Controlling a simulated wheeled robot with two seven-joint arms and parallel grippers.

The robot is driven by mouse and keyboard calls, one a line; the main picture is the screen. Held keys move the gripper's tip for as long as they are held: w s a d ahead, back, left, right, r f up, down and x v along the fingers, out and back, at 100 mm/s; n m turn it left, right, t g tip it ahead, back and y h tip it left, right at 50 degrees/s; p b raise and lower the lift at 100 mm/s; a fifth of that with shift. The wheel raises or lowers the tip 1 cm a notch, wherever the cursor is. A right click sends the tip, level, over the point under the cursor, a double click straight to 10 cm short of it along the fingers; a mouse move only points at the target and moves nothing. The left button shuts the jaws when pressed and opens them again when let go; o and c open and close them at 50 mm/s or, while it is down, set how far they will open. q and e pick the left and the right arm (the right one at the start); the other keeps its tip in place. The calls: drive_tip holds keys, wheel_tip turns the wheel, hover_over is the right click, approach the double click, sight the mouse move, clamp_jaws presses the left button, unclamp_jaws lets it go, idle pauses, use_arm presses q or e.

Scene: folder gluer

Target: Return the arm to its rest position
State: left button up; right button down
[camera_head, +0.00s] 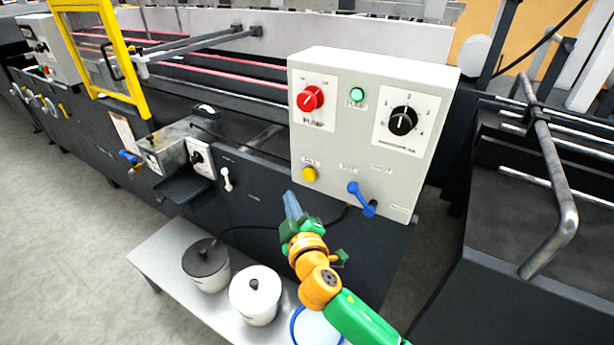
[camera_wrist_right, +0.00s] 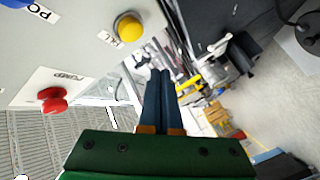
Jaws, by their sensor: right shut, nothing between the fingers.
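My right arm comes in from the bottom right of the head view, green and orange. Its gripper (camera_head: 291,205) is shut and empty, in front of the machine's dark side, just below and left of the control box. In the right wrist view the two dark blue fingers (camera_wrist_right: 160,100) lie side by side, apart from the yellow button. The grey control box (camera_head: 345,140) carries a red knob (camera_head: 310,98), a green button (camera_head: 357,95), a black dial (camera_head: 403,121), a yellow button (camera_head: 309,174) and a blue lever (camera_head: 361,199). My left gripper does not show.
A grey bench (camera_head: 160,262) below holds a dark-lidded pot (camera_head: 207,266), a white-lidded pot (camera_head: 255,297) and a blue-rimmed round item (camera_head: 314,329), close under my arm. A bent metal rail (camera_head: 556,180) stands at the right. Floor at the left is clear.

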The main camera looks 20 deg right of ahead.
idle(0.3)
drive_tip(key=s+d+f+m+g+y, duration=0.1)
drive_tip(key=s+f+g, duration=0.4)
drive_tip(key=f, duration=1)
drive_tip(key=s+d+f+m+g, duration=0.1)
drive_tip(key=s+f+g, duration=0.45)
drive_tip(key=f, duration=0.95)
drive_tip(key=s+f+m+g, duration=0.1)
drive_tip(key=s+f, duration=0.3)
drive_tip(key=s, duration=0.7)
drive_tip(key=s+d+f+m+g, duration=0.1)
drive_tip(key=s+f, duration=0.4)
drive_tip(key=s, duration=0.6)
drive_tip(key=s+d+f+m+g, duration=0.1)
drive_tip(key=s+f, duration=0.4)
drive_tip(key=s, duration=0.5)
drive_tip(key=m+g, duration=0.1)
drive_tip(key=g, duration=0.1)
drive_tip(key=shift+s+f+g+y, duration=0.25)
drive_tip(key=shift+s+g+y, duration=0.1)
drive_tip(key=shift+s+y, duration=0.05)
drive_tip(key=shift+w, duration=0.1)
drive_tip(key=shift+d, duration=0.1)
